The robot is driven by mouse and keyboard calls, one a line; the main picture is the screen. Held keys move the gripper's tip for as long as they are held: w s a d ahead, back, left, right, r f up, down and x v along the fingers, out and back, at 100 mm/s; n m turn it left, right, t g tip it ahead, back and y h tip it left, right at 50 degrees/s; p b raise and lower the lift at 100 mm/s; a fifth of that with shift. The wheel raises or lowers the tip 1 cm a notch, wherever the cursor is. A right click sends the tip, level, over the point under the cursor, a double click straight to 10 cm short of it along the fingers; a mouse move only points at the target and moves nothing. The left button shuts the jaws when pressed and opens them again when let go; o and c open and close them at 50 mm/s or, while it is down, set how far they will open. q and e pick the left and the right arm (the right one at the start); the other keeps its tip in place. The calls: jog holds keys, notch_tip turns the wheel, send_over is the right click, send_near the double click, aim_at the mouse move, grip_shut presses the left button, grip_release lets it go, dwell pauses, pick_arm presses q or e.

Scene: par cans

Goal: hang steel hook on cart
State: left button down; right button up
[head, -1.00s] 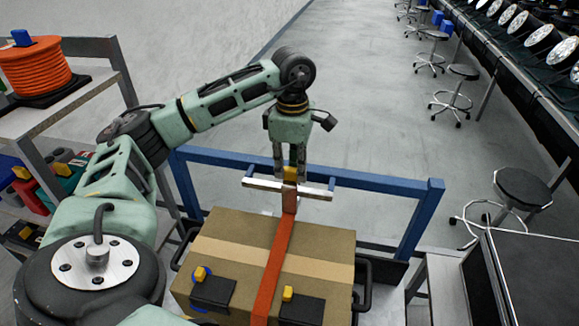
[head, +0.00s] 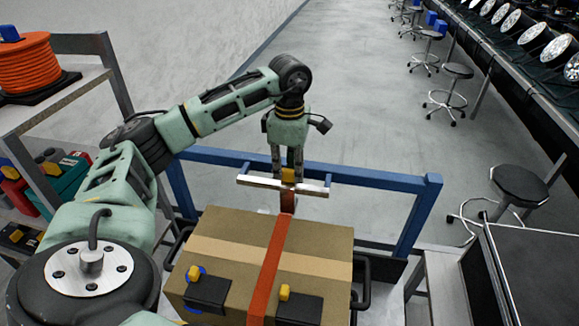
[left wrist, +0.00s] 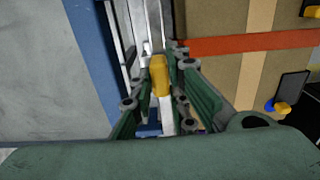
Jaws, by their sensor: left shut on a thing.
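The steel hook (head: 256,181) shows as bright metal bars with a yellow grip (head: 288,174). My left gripper (head: 287,165) points down and is shut on the yellow grip. In the left wrist view the yellow grip (left wrist: 160,78) sits between my green fingers, with bright metal beyond it. The cart has a blue rail frame (head: 385,182) and carries a cardboard box. The hook appears at the rail's near side, between rail and box. I cannot tell whether it touches the rail. My right gripper is not in view.
The cardboard box (head: 329,246) has an orange strap (head: 272,262) and black blocks with yellow parts. A shelf with an orange cable reel (head: 35,65) stands at left. Stools (head: 519,183) and a row of lamps (head: 511,20) are at right. The floor beyond the cart is clear.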

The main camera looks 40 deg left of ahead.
pick_arm(q)
jog(key=c, duration=1.6)
grip_release()
jog(key=shift+r, duration=0.1)
notch_tip(320, 180, up, 12)
jog(key=shift+f, duration=0.1)
